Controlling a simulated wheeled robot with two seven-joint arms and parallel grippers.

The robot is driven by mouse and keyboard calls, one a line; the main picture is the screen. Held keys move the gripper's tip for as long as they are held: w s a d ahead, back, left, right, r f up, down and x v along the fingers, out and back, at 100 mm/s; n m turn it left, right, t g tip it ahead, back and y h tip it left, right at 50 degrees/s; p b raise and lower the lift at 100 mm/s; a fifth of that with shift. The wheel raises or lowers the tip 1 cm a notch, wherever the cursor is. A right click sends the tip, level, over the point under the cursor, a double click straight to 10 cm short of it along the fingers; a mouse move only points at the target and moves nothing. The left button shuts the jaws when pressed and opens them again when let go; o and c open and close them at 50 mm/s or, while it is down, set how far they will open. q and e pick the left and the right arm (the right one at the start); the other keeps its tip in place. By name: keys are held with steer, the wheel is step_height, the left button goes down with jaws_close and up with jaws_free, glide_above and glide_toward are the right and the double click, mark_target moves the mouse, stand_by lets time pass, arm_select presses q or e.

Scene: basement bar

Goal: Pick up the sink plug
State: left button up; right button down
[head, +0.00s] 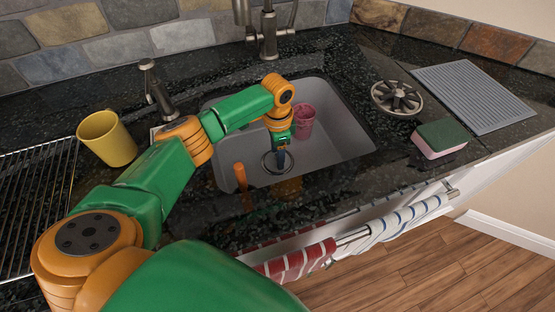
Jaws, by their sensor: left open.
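My left gripper (281,150) reaches down into the grey sink (335,135), with its fingers pointing at the round drain (268,167) in the sink floor. The jaws are open, and nothing is seen held in them. The fingertips partly cover the drain, so I cannot tell whether a separate sink plug sits in it or whether the fingers touch it. My right gripper is not in view.
A pink cup (304,121) stands in the sink behind the gripper. An orange stick-like thing (240,177) is at the sink's front left. The tap (267,40) is behind. A spoked round metal piece (397,98), a sponge (440,138) and a yellow cup (107,138) are on the counter.

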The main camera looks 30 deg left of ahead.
arm_select(q)
steer(key=shift+f, duration=0.1)
jaws_close()
